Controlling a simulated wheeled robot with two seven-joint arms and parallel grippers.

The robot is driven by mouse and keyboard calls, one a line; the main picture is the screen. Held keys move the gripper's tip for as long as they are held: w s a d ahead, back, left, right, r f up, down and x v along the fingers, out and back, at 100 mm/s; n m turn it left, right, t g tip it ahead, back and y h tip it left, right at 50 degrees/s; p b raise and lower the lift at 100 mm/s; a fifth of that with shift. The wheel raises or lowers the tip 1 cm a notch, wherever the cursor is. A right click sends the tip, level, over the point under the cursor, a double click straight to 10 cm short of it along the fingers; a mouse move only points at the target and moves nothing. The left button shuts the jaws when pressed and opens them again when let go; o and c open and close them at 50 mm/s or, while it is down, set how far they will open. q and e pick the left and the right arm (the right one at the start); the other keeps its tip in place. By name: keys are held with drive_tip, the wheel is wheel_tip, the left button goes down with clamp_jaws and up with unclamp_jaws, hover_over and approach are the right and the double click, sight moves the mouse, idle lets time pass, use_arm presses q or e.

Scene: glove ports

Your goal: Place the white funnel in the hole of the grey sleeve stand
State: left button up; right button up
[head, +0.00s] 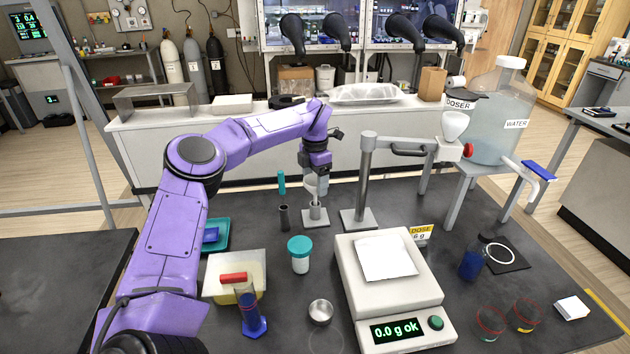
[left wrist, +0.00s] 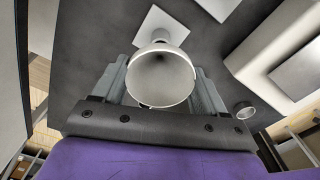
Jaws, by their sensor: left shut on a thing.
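The white funnel (head: 311,187) is between the fingers of my left gripper (head: 318,188), which is shut on it. In the left wrist view the funnel (left wrist: 160,78) shows its wide round mouth toward the camera, with a finger on each side. The grey sleeve stand (head: 315,217), a short upright sleeve on a square base, is directly below the funnel. Its pale base also shows beyond the funnel in the left wrist view (left wrist: 153,24). The funnel's lower end is close to the sleeve's top; I cannot tell whether it is inside the hole. My right gripper is not in view.
A dark upright cylinder (head: 284,218) stands just left of the stand. A grey post with an arm (head: 364,180) stands close on the right. A teal-lidded jar (head: 300,254) and a balance (head: 395,287) are nearer. Some dark bench is bare around the stand.

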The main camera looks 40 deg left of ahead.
use_arm(q)
drive_tip(key=shift+f, duration=0.65)
drive_tip(key=shift+s, duration=0.1)
drive_tip(key=shift+f+b, duration=0.4)
drive_tip(key=shift+f, duration=0.25)
drive_tip(key=o, duration=1)
drive_tip(key=shift+r, duration=0.1)
wheel_tip(320, 180, up, 13)
drive_tip(key=shift+r, duration=0.1)
